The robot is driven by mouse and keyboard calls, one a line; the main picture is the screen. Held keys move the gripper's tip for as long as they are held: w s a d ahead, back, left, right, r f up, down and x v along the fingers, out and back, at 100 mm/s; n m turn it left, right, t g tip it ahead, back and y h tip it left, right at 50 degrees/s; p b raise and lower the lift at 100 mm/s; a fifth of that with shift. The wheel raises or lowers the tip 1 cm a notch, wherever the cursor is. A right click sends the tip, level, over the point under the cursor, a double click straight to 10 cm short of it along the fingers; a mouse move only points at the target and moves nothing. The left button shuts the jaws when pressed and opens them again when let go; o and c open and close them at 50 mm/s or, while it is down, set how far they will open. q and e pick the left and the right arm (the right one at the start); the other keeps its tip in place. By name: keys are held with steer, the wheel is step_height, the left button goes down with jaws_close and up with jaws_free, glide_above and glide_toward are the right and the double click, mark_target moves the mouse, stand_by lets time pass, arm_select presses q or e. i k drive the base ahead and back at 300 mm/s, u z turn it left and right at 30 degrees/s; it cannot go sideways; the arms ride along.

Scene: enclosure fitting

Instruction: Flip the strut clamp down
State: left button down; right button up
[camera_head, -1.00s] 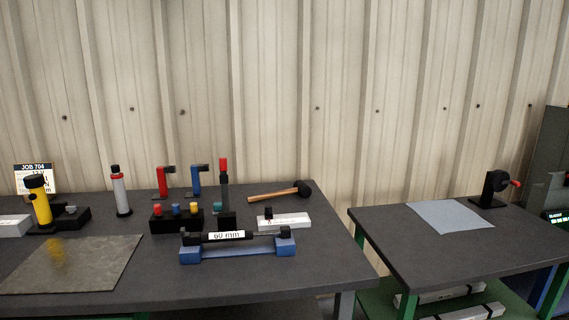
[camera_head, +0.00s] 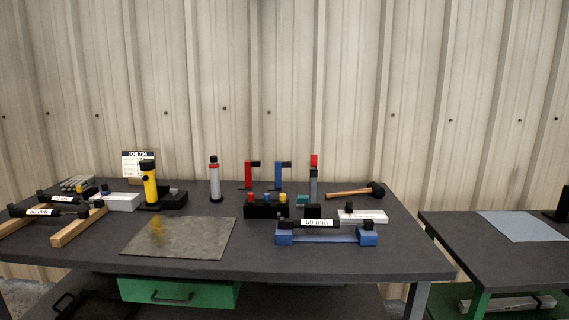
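A black strut labelled "60 mm" (camera_head: 318,223) lies across a blue cradle (camera_head: 340,237) at the front right of the bench. Behind the cradle, an upright grey post with a red tip (camera_head: 313,170) stands on a dark base (camera_head: 312,211). It looks like a clamp lever standing up, but I cannot tell for sure that it is the strut clamp. Red (camera_head: 249,175) and blue (camera_head: 279,175) upright pieces with black heads stand to its left. Neither of my grippers is in view.
More struts lie on wooden blocks (camera_head: 78,226) at left. A gap separates a second table (camera_head: 515,260) at right.

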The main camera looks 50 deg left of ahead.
mark_target(314, 172)
steer(key=u, duration=0.7)
